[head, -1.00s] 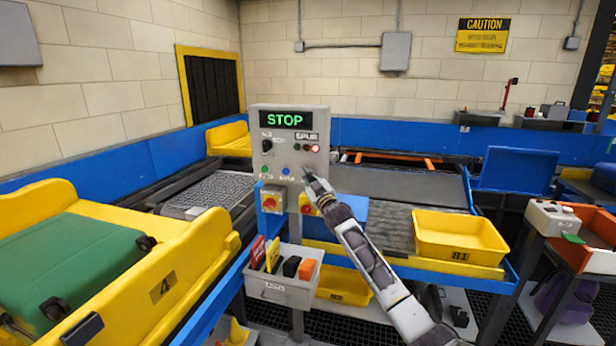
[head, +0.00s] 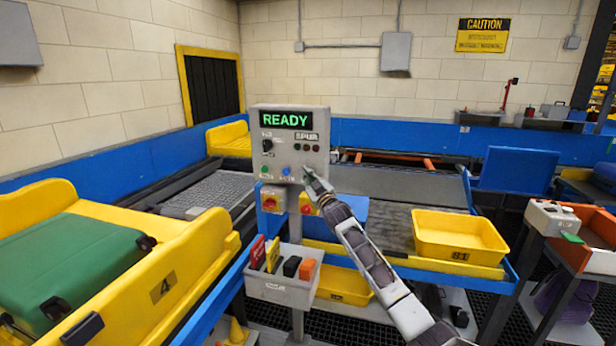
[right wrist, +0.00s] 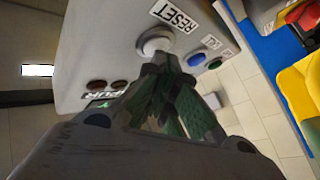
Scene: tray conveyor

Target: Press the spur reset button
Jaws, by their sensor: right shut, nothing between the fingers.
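The grey control panel (head: 290,165) stands on a post in the middle of the head view, and its display (head: 287,119) reads READY in green. In the right wrist view the white round reset button (right wrist: 154,40) sits beside a RESET label (right wrist: 174,17). My right gripper (head: 307,172) is shut and empty, its tips at the panel's lower right. In the right wrist view the fingertips (right wrist: 163,62) are right at the button and cover its lower edge; I cannot tell whether they touch. The SPUR lights (head: 306,149) look unlit. My left gripper is not in view.
Blue (head: 287,171) and green (head: 265,169) buttons are on the panel's lower face. A grey bin (head: 280,290) hangs under the panel. A yellow tray (head: 458,254) stands right of my arm; a green suitcase (head: 75,265) lies left.

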